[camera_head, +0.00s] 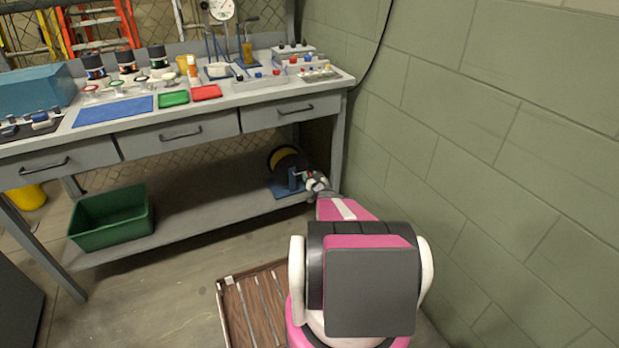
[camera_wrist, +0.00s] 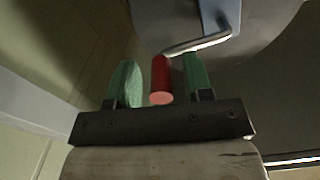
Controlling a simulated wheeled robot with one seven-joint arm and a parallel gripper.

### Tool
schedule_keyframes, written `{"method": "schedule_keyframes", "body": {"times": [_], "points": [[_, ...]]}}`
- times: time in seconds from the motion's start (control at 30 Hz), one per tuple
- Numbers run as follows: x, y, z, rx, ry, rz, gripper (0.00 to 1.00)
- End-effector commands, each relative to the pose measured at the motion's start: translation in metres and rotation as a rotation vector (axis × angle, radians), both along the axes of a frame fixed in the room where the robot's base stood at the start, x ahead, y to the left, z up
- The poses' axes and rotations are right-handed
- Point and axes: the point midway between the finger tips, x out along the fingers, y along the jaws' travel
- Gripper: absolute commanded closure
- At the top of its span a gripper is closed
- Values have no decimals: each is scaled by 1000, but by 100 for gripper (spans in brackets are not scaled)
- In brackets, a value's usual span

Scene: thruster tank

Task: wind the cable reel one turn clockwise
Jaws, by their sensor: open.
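The cable reel (camera_head: 284,160), with a dark flange and a yellow centre, stands on a blue base (camera_head: 287,190) at the right end of the bench's lower shelf. My gripper (camera_head: 312,181) is at its right side. In the wrist view my gripper (camera_wrist: 162,85) is open, with a green finger on each side of the red crank handle (camera_wrist: 161,80). The handle is between the fingers, with gaps on both sides. A bent metal crank arm (camera_wrist: 205,42) runs from the handle to a blue bracket (camera_wrist: 216,15) on the reel. My arm and gripper partly hide the crank in the head view.
The workbench (camera_head: 235,98) with drawers stands above the lower shelf (camera_head: 200,205), close over the reel. A green bin (camera_head: 110,217) is at the shelf's left. A block wall (camera_head: 480,120) is close on the right. A wooden slatted pallet (camera_head: 250,305) lies on the floor.

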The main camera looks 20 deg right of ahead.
Motion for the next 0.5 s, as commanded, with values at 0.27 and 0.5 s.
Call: {"method": "schedule_keyframes", "body": {"times": [0.27, 0.5], "points": [[1, 0, 0, 0, 0, 0, 63], [1, 0, 0, 0, 0, 0, 100]]}}
